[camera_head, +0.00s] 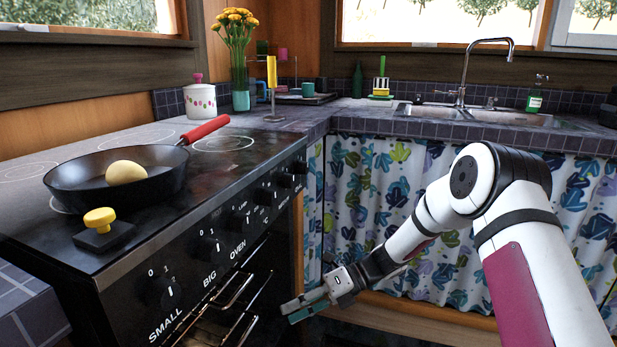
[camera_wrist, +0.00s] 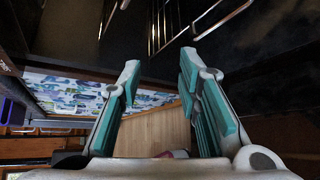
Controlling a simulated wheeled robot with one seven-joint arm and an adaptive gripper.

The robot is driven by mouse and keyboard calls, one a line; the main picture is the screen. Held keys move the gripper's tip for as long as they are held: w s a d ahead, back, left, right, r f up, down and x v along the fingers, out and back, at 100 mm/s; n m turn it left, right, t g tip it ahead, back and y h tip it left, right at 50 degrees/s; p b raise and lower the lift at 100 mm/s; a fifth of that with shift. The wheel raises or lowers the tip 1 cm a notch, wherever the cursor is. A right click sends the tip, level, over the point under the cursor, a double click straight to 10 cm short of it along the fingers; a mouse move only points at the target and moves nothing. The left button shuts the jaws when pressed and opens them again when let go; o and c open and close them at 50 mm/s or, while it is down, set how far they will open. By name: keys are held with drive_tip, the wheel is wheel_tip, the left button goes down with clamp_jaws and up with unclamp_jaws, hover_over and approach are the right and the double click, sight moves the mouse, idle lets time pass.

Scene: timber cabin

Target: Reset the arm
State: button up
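My arm reaches in from the right in the head view. My gripper (camera_head: 308,306) hangs low in front of the stove, near the oven opening and below the worktop. In the wrist view my gripper (camera_wrist: 160,85) has its two teal-padded fingers spread apart, with nothing between them. The black stove (camera_head: 225,215) stands at the left, with knobs along its front and metal rack bars (camera_head: 235,300) at the oven opening. The rack bars also show at the top of the wrist view (camera_wrist: 165,25).
A black pan (camera_head: 75,185) with a red handle holds a yellowish round thing (camera_head: 126,172) on the stove. A black block with a yellow knob (camera_head: 100,228) sits at its front edge. A patterned curtain (camera_head: 365,190) hangs under the sink counter. Floor room is mostly hidden.

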drive_tip(key=s+d+r+n+h, duration=0.4)
drive_tip(key=s+d+r+n, duration=0.1)
drive_tip(key=s+r+n, duration=0.35)
drive_tip(key=s+d+r+n+h, duration=0.45)
drive_tip(key=s+r+n, duration=0.25)
drive_tip(key=s+r, duration=0.3)
drive_tip(key=s+d+r+n+t+h, duration=0.1)
drive_tip(key=s+d+n+t+h, duration=0.1)
drive_tip(key=s+d+n, duration=0.6)
drive_tip(key=s+d+r+n+t+h, duration=0.2)
drive_tip(key=s+d+n+h, duration=0.15)
drive_tip(key=s, duration=0.85)
wheel_tip(320, 180, up, 36)
drive_tip(key=d+n+t+p, duration=0.1)
drive_tip(key=t+p, duration=0.2)
drive_tip(key=p, duration=3.1)
drive_tip(key=shift+s+f+t+y, duration=0.15)
drive_tip(key=shift+t+y, duration=0.15)
drive_tip(key=shift+t, duration=0.1)
